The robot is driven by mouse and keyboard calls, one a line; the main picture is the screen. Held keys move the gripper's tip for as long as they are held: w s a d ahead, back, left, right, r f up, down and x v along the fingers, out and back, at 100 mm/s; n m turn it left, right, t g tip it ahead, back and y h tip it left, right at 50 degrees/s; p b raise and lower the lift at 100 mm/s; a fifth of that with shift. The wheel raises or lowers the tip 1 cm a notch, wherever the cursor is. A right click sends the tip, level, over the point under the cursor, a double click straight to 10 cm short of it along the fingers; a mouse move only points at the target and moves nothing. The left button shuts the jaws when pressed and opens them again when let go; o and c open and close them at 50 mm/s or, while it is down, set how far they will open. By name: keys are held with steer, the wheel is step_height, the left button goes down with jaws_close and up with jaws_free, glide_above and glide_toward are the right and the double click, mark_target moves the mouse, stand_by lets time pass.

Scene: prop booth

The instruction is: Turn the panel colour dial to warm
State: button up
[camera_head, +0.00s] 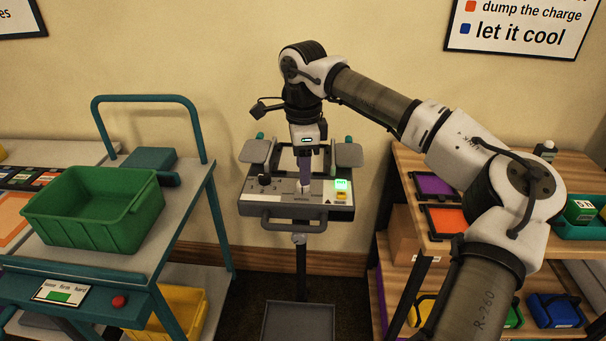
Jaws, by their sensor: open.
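The light panel (297,211) is a grey control box on a dark stand, in the middle of the head view. A small black knob (265,181) stands on its left side. A lit green display (342,184) and a yellow button (342,196) are on its right side. My gripper (304,184) points down over the middle of the box, close above a pale part there. The jaws are small in the view, and I cannot tell whether they touch it. The colour dial's setting cannot be read; its marks are too small.
A teal-framed cart with a green bin (92,208) stands at the left. A wooden shelf with coloured trays, such as an orange one (447,221), stands at the right. A handle (293,226) runs along the box's front. A grey tray (300,322) lies low below.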

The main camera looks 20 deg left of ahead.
steer(key=shift+f, duration=1.8)
steer(key=c, duration=1)
steer(key=shift+m, duration=0.4)
steer(key=m+b, duration=0.2)
steer(key=m, duration=0.2)
steer(key=shift+m, duration=0.4)
steer(key=m+b, duration=0.1)
steer(key=m, duration=0.5)
steer(key=shift+b, duration=0.35)
